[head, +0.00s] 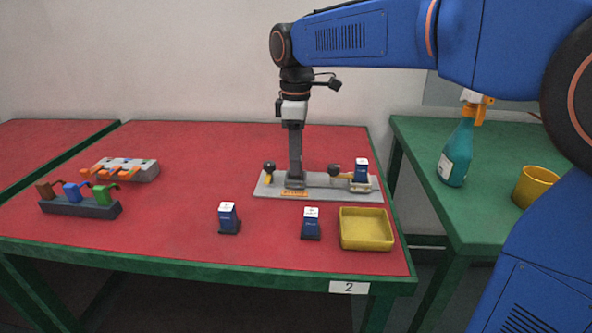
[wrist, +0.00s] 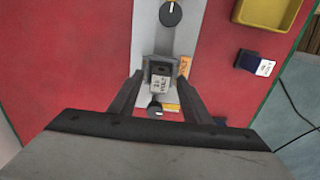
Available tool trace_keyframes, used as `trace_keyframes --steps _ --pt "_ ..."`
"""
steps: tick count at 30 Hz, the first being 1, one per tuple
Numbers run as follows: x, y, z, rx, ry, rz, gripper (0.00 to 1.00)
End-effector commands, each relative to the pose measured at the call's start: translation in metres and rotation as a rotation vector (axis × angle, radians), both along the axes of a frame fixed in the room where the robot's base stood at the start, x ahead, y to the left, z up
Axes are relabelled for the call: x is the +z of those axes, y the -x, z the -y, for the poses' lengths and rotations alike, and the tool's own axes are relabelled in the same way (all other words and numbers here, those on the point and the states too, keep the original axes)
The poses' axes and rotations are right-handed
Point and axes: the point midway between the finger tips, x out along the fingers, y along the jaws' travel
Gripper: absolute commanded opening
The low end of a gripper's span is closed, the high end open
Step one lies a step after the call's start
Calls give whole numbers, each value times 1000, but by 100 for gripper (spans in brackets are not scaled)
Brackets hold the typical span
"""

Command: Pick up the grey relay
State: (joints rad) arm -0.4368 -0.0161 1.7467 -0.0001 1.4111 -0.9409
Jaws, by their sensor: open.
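The grey relay (wrist: 160,80) has a pale label with dark print and sits on the light grey board, between two dark knobs, in the wrist view. My gripper (wrist: 161,91) is open, with one finger on each side of the relay. Whether the fingers touch it I cannot tell. In the head view my gripper (head: 295,180) points straight down at the middle of the board (head: 325,187), and the relay there is mostly hidden by it.
A yellow tray (head: 366,229) lies front right. Coloured part holders (head: 80,206) are left. A spray bottle (head: 458,150) and yellow cup (head: 534,186) stand on the green table.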

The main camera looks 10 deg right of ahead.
Motion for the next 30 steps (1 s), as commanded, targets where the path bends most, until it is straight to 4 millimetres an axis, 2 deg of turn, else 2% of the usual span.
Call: trace_keyframes --steps 4,11,14,17,30 --pt "-11 0 0 0 0 0 44" --pt "-12 0 0 0 0 0 44" --pt "-12 0 0 0 0 0 25" --pt "-12 0 0 0 0 0 1" --pt "-6 1 -1 -1 -1 1 0"
